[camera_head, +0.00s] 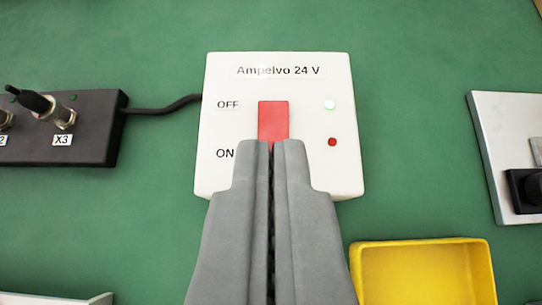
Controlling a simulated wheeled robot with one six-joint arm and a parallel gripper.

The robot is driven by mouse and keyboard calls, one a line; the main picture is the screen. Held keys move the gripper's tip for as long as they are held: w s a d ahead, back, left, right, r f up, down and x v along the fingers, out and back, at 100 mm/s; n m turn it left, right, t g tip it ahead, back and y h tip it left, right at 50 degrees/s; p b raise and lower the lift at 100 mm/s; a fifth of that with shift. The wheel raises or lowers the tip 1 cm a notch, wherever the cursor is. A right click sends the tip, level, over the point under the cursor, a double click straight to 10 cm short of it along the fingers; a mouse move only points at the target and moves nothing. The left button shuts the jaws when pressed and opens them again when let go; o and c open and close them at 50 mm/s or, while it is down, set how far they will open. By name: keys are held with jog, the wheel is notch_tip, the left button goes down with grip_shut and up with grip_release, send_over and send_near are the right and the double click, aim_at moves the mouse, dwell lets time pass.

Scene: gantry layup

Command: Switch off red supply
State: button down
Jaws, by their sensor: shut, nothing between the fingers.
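A white supply box (300,180) labelled "Ampelvo 24 V" sits on the green surface in the middle of the view. Its red rocker switch (273,118) lies between the OFF label above and the ON label below. My gripper (271,146) is shut and empty. Its fingertips overlap the lower end of the red switch in the picture and hide it. I cannot tell whether they touch it.
A black connector box (90,145) with an X3 socket and plug stands at left, joined to the supply by a black cable (165,108). A yellow bin (425,245) is at lower right. A white panel with a black knob (490,130) is at the right edge.

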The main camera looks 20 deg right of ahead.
send_over(271, 116)
jog(key=s, duration=0.2)
jog(key=f, duration=0.5)
jog(key=shift+w+a, duration=0.1)
jog(key=shift+a, duration=0.15)
notch_tip(271, 116, down, 3)
jog(key=shift+f, duration=0.1)
jog(key=shift+w+f, duration=0.1)
jog(key=shift+f, duration=0.2)
jog(key=shift+f, duration=0.2)
jog(key=shift+w, duration=0.1)
jog(key=shift+w+d+r, duration=0.15)
jog(key=shift+w, duration=0.25)
jog(key=shift+w+d+r, duration=0.1)
jog(key=shift+w, duration=0.25)
